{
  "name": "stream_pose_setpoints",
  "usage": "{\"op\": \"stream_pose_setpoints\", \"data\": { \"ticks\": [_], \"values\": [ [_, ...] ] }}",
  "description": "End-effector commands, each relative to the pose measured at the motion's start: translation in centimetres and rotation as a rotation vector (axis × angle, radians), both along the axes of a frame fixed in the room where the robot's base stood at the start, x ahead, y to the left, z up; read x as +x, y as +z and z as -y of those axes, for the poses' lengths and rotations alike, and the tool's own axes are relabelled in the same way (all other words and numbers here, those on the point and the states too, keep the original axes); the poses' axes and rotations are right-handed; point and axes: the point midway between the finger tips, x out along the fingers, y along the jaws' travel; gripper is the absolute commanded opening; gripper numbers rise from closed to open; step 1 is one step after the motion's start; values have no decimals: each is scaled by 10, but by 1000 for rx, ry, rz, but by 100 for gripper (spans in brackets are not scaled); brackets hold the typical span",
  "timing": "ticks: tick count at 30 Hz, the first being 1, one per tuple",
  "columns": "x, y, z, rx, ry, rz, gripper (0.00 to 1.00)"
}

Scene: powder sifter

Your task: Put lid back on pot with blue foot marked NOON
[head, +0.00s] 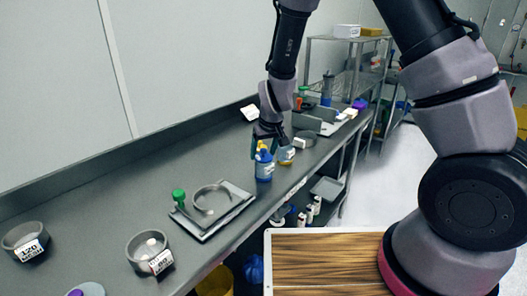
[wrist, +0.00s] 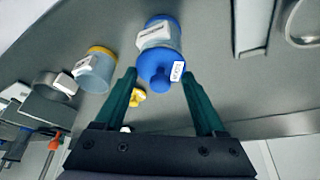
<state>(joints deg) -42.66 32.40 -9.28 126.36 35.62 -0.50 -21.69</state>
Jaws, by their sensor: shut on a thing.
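My gripper (head: 262,147) is low over the middle of the counter, pointing down at a blue-footed pot (head: 264,171). In the wrist view, my gripper (wrist: 162,78) has one finger on each side of a blue lid (wrist: 153,65), and is shut on it. The lid has a round knob and a small white tag that I cannot read. The pot (wrist: 157,36), clear with a white label, is right behind the lid. The lid covers its mouth in this view; I cannot tell whether the two touch. The name on the label is unreadable.
A yellow-footed pot (wrist: 95,72) stands close by. A small yellow thing (wrist: 137,97) shows between it and my fingers. A tray with a ring (head: 211,210), a green-knobbed tool (head: 179,196) and grey sieves (head: 148,250) stand towards the near left. Counter between is clear.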

Motion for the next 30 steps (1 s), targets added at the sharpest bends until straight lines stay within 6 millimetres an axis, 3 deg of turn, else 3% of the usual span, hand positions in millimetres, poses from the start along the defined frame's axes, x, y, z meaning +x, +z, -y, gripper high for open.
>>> {"op": "stream_pose_setpoints", "data": {
  "ticks": [27, 28, 30],
  "values": [
    [0, -3, 0, 0, 0, 0, 21],
    [0, -3, 0, 0, 0, 0, 80],
    [0, -3, 0, 0, 0, 0, 100]
  ]
}}
